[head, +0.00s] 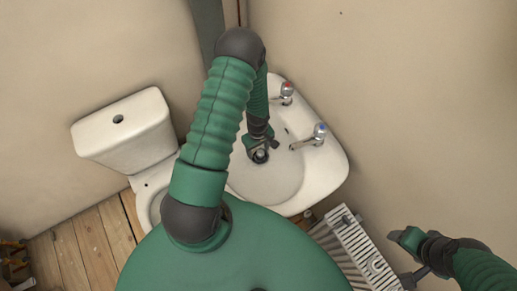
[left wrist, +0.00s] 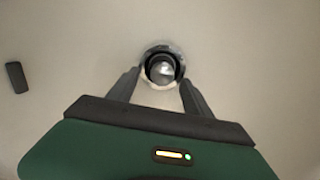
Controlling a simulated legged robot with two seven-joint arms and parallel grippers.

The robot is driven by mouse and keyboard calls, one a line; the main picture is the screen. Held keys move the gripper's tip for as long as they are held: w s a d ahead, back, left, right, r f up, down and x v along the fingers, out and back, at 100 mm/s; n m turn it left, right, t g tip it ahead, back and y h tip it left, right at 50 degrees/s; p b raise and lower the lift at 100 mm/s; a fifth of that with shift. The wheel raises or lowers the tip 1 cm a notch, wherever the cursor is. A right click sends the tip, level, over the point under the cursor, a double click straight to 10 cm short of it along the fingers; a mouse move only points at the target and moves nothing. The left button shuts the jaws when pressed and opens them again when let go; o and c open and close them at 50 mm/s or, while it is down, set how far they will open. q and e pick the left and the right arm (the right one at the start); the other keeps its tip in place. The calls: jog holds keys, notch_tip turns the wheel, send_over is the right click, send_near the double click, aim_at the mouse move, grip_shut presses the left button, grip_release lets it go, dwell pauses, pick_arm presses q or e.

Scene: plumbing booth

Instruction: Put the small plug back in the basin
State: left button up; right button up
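The white basin (head: 322,173) is on the wall at centre right. My left gripper (head: 259,150) reaches down into its bowl, over the drain. In the left wrist view its two fingers (left wrist: 160,78) stand apart, one on each side of the drain ring (left wrist: 146,54). A small shiny round piece, seemingly the plug (left wrist: 163,70), shows inside the dark ring; I cannot tell whether it is fully seated. No finger clearly touches it. My right gripper (head: 408,239) is at the lower right, away from the basin; its fingers are unclear.
Two taps, one red-marked (head: 286,93) and one blue-marked (head: 310,138), stand on the basin's right rim. A toilet (head: 135,130) is to the left. A white radiator (head: 352,248) is below right. A dark slot (left wrist: 16,77) is in the bowl wall.

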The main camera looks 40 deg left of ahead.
pick_arm(q)
notch_tip(320, 180, up, 17)
jog(key=shift+a+f+p, duration=0.15)
jog(key=shift+a+p, duration=0.05)
jog(key=shift+p, duration=0.1)
jog(key=shift+w, duration=0.1)
dwell(0.4)
jog(key=s+d+r+m+t, duration=0.2)
jog(key=s+d+r+m, duration=0.1)
jog(key=d+r+m, duration=0.7)
jog(key=d+m, duration=0.4)
jog(key=shift+s+r+m+t, duration=0.15)
jog(key=shift+s+m+t, duration=0.15)
jog(key=shift+s+m, duration=0.1)
jog(key=shift+d, duration=0.15)
